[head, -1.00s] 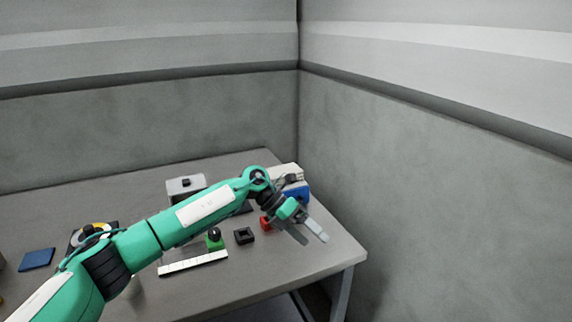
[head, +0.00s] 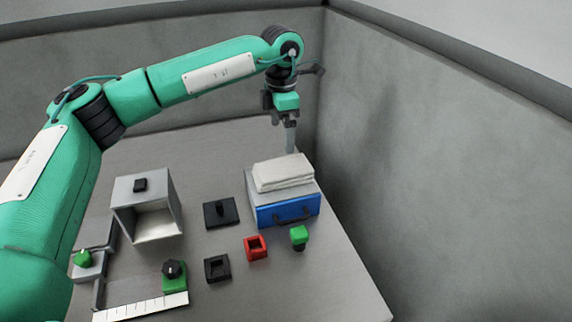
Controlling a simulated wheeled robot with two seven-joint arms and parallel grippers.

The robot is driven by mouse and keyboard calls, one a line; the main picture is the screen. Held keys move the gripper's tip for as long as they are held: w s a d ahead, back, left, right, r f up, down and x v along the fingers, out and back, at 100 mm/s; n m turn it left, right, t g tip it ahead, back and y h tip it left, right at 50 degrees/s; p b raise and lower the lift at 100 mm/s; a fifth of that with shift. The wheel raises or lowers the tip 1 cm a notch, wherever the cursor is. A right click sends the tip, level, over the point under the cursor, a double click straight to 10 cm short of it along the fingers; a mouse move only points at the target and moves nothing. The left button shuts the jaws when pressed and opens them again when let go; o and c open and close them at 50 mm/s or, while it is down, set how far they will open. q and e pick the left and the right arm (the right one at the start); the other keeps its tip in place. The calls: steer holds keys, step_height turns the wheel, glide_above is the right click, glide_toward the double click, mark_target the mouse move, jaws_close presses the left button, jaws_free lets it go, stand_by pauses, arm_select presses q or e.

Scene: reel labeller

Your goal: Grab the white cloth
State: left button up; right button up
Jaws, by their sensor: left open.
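The white cloth (head: 283,172) is a folded, flat stack. It lies on top of a grey box with a blue drawer front (head: 289,211) at the right side of the table. My left gripper (head: 291,145) points down just behind and above the cloth, near the table's back right corner. Its fingers look apart from the cloth, with nothing seen between them. The two fingers overlap in this view. My right gripper is not in view.
A grey open-fronted box (head: 147,206) stands to the left. A black plate with a knob (head: 221,212), a red square holder (head: 255,248), a black square holder (head: 217,268) and a green-topped stamp (head: 299,237) sit in front. Walls stand close behind and to the right.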

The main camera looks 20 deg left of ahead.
arm_select(q)
glide_above(282, 167)
steer(key=f, duration=0.3)
steer(key=f+p, duration=0.1)
steer(key=f, duration=0.2)
steer(key=shift+w+f, duration=0.2)
steer(key=shift+f, duration=0.1)
steer(key=shift+f+p, duration=0.8)
steer(key=shift+f, duration=1.9)
steer(key=shift+s, duration=0.1)
steer(key=c, duration=1)
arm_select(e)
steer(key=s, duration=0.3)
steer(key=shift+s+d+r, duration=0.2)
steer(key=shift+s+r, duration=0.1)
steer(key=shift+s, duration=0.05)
